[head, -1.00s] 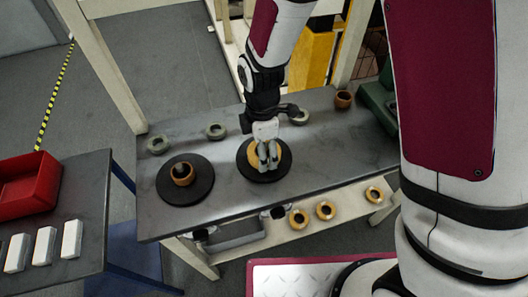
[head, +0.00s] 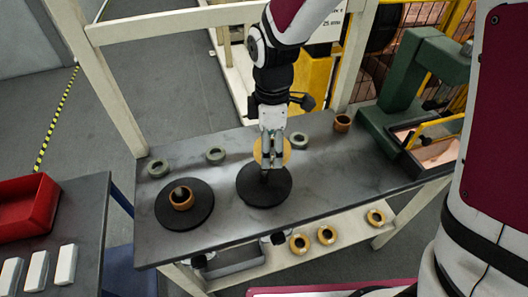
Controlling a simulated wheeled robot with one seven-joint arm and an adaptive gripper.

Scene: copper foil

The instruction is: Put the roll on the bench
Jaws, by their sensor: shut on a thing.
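My gripper (head: 271,165) points down over the right black disc on the bench. It is shut on a copper-coloured roll (head: 286,151), which shows behind and beside the fingers and is partly hidden by them. The held roll appears a little above the right black disc (head: 264,192). The grey bench (head: 330,205) lies under it, with clear surface to the right of the disc. Another copper roll (head: 181,198) sits on the left black disc (head: 166,217).
Grey rings (head: 158,168), (head: 215,155) and (head: 299,140) lie along the bench's back edge, with a copper roll (head: 342,123) at back right. A green machine (head: 412,80) stands at the right end. Several rolls (head: 326,234) lie on the lower shelf.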

